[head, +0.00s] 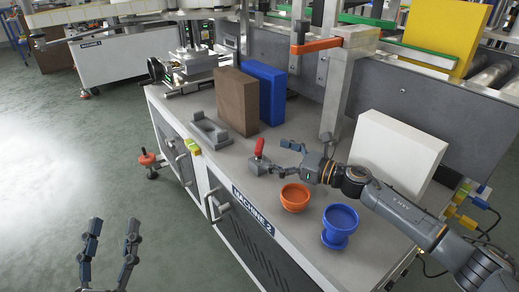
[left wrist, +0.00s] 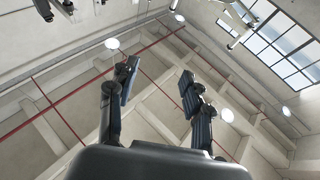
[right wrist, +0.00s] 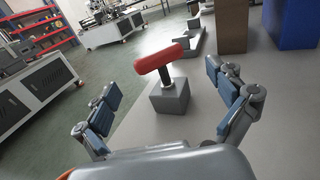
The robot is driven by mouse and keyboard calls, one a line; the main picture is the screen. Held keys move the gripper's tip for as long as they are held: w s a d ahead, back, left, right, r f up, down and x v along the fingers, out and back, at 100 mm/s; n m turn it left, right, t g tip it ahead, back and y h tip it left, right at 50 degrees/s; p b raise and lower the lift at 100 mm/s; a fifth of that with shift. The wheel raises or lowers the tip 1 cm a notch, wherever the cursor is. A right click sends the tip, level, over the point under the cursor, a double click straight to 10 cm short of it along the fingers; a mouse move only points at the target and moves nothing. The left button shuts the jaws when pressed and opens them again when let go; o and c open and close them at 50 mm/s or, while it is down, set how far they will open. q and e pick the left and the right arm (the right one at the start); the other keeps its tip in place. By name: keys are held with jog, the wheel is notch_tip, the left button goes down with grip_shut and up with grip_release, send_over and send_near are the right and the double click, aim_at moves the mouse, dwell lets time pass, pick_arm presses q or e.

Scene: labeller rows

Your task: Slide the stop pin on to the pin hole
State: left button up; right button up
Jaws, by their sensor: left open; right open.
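The stop pin (head: 259,148) has a red handle and stands tilted in a small grey block on the machine top. In the right wrist view the red handle (right wrist: 160,62) lies across a dark shaft above its block (right wrist: 169,97). My right gripper (head: 280,157) is open just right of the pin; in the right wrist view its fingers (right wrist: 163,80) stand either side of the pin, apart from it. I cannot make out the pin hole. My left gripper (head: 113,226) is open and empty over the floor, pointing up in the left wrist view (left wrist: 157,74).
A grey bracket (head: 211,133), a brown block (head: 237,100) and a blue block (head: 266,92) stand behind the pin. An orange pot (head: 294,197), a blue pot (head: 340,222) and a white panel (head: 396,152) stand near my right arm. An orange-handled column (head: 340,85) rises behind.

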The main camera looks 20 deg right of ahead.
aim_at(260, 149)
pick_arm(q)
jog(key=shift+s+r+t+h+b, duration=0.1)
jog(key=shift+s+r+t+b, duration=0.05)
jog(key=shift+s+r+t, duration=0.3)
jog(key=shift+s+r+t+h+b, duration=0.15)
jog(key=shift+s+r+t, duration=0.2)
jog(key=shift+r, duration=0.3)
jog(key=shift+s+r+t+h+b, duration=0.15)
jog(key=shift+s+r+t, duration=0.1)
jog(key=shift+r+t, duration=0.3)
pick_arm(e)
jog(key=shift+f+x, duration=0.15)
jog(key=shift+x, duration=1.2)
jog(key=shift+f+x, duration=0.15)
jog(key=shift+x, duration=1.15)
jog(key=c, duration=1.4)
jog(key=shift+r, duration=0.1)
